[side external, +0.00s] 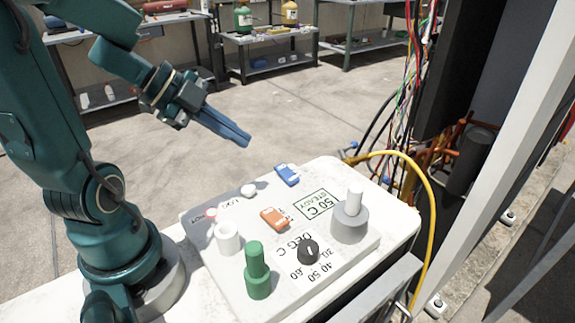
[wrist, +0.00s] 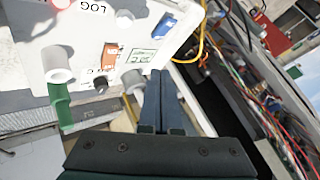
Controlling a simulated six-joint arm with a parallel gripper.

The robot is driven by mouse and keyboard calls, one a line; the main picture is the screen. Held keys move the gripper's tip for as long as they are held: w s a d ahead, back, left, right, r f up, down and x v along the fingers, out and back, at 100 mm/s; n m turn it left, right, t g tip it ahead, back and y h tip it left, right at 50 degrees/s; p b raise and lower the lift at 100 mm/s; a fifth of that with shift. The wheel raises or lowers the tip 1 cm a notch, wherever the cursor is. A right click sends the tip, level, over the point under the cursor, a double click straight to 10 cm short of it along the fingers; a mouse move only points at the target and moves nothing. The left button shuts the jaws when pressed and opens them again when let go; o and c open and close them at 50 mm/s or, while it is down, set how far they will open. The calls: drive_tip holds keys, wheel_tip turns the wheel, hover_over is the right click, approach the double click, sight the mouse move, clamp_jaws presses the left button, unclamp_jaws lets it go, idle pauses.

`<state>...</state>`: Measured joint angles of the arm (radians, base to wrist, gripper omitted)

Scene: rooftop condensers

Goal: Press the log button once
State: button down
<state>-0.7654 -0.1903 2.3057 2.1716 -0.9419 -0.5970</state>
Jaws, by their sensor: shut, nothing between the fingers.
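The log button appears to be the small white round cap (side external: 248,190) beside the LOG lettering on the white panel (side external: 190,230). In the wrist view a white cap (wrist: 124,18) shows beside the LOG label (wrist: 92,6) at the top. My gripper (side external: 247,141) is shut and empty, its blue fingers angled down to the right in the air, apart from the button. In the wrist view its fingers (wrist: 160,74) overlap the panel's edge, below and right of the cap. Nothing hides the button in the side view.
A yellow hose (side external: 432,215) curves at the right.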

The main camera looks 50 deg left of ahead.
sight(242, 188)
drive_tip(key=shift+f, duration=3.9)
drive_tip(key=shift+f, duration=0.4)
drive_tip(key=shift+f, duration=0.6)
drive_tip(key=shift+r, duration=1.05)
drive_tip(key=shift+r, duration=2.5)
